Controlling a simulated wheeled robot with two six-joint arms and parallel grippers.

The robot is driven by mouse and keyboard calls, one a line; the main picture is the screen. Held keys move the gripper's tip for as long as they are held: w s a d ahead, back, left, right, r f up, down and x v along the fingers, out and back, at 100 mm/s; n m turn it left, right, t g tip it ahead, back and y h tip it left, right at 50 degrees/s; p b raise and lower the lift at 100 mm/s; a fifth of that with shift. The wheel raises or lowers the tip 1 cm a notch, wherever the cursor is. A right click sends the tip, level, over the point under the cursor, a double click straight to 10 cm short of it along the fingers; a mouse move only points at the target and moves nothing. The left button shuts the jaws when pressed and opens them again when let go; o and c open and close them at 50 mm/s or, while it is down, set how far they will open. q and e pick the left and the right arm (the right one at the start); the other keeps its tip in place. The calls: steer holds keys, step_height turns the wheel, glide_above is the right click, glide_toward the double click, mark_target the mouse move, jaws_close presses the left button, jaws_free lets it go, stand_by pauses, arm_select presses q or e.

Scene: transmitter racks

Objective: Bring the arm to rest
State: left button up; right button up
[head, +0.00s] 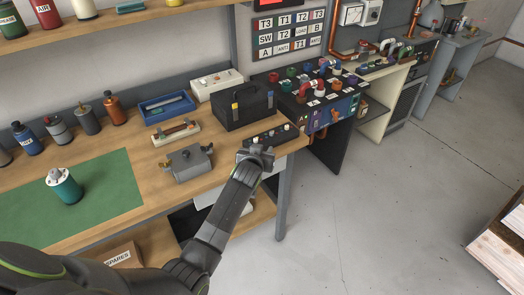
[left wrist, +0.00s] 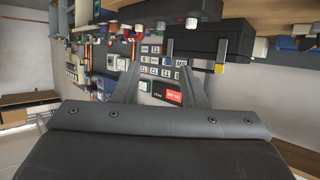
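My left arm comes in from the lower left of the head view and stretches out past the front edge of the workbench. Its gripper (head: 257,156) is near the bench's right front corner, beside a small dark block with knobs (head: 270,137). I cannot tell whether it touches the block. In the left wrist view the two grey fingers of the left gripper (left wrist: 159,68) stand apart with nothing held between them. That view is rolled over, with the bench along its top. My right gripper is in neither view.
The wooden bench (head: 225,176) holds a black toolbox (head: 245,108), a grey metal box (head: 187,163), a blue tray (head: 167,107) and a teal canister (head: 64,186) on a green mat (head: 112,190). Racks (head: 320,105) stand further right.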

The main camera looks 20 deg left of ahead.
arm_select(q)
steer(key=s+a+f+g+b, duration=0.2)
steer(key=s+f, duration=0.6)
steer(key=f, duration=0.4)
steer(key=s+a+f+g+b, duration=0.2)
steer(key=s+f, duration=0.6)
steer(key=f, duration=0.4)
steer(key=s+a+f+g+b, duration=0.2)
steer(key=s+f, duration=0.6)
steer(key=f, duration=0.5)
steer(key=s+a+f+g+b, duration=0.1)
steer(key=s+f, duration=0.4)
steer(key=s, duration=0.7)
steer(key=s+a+f+g+b, duration=0.1)
steer(key=s+f+g, duration=0.2)
steer(key=s, duration=0.9)
steer(key=s+a+f+g+b, duration=0.1)
steer(key=s+f+g+b, duration=0.1)
steer(key=s+f, duration=0.6)
steer(key=s, duration=0.4)
steer(key=shift+f, duration=0.3)
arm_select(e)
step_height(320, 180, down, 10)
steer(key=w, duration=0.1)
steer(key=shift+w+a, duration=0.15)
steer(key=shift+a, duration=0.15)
